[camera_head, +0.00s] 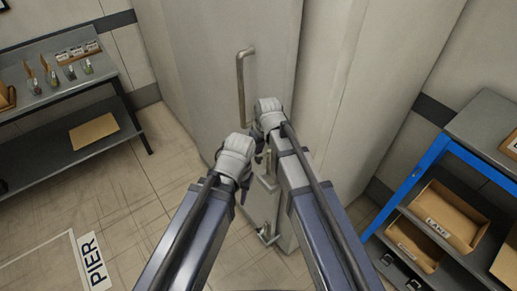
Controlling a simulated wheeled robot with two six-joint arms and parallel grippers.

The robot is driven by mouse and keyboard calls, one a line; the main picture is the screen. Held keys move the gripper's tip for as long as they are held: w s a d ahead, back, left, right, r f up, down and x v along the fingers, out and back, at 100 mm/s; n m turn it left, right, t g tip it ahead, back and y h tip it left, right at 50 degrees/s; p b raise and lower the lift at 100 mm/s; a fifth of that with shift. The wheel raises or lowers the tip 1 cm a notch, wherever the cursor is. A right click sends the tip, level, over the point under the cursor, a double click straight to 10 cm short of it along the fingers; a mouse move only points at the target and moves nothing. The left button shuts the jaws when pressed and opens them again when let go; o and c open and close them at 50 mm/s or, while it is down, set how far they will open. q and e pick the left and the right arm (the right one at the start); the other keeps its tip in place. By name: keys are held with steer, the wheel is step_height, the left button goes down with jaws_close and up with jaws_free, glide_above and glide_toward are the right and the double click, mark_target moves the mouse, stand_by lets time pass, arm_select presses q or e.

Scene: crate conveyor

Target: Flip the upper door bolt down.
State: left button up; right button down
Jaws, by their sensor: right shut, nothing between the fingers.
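The grey door (215,60) stands in the middle, with a long vertical handle (242,88) on its upper part. Below it, a small metal bolt fitting (268,181) shows beside my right forearm, partly covered by it. A second, lower bolt fitting (268,236) sits near the foot of the door. Which way the upper bolt is turned is hard to tell. My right gripper (262,130) is shut and empty, in front of the door just below the handle. My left gripper (236,160) is lower and to the left; its fingers are hidden.
A dark workbench (65,70) with small items and a lower shelf stands at the left. A blue-framed rack (412,180) with cardboard boxes (448,216) stands at the right. The tiled floor at the lower left is clear, with a PIER sign (94,262).

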mark_target(260, 159)
arm_select(q)
steer(key=shift+f+b, duration=0.3)
steer(key=shift+f, duration=0.4)
arm_select(e)
steer(key=shift+d+f, duration=0.15)
steer(key=shift+f, duration=0.55)
arm_select(q)
step_height(260, 159, down, 8)
steer(key=b, duration=0.7)
steer(key=shift+r+b, duration=0.25)
steer(key=shift+b, duration=0.05)
arm_select(e)
steer(key=s+x, duration=0.1)
steer(key=x, duration=0.6)
steer(key=shift+s+d+f, duration=0.3)
steer(key=shift+s+d, duration=0.05)
steer(key=shift+s, duration=0.15)
arm_select(q)
steer(key=shift+s+r, duration=0.1)
steer(key=shift+r, duration=0.05)
arm_select(e)
steer(key=shift+r, duration=0.15)
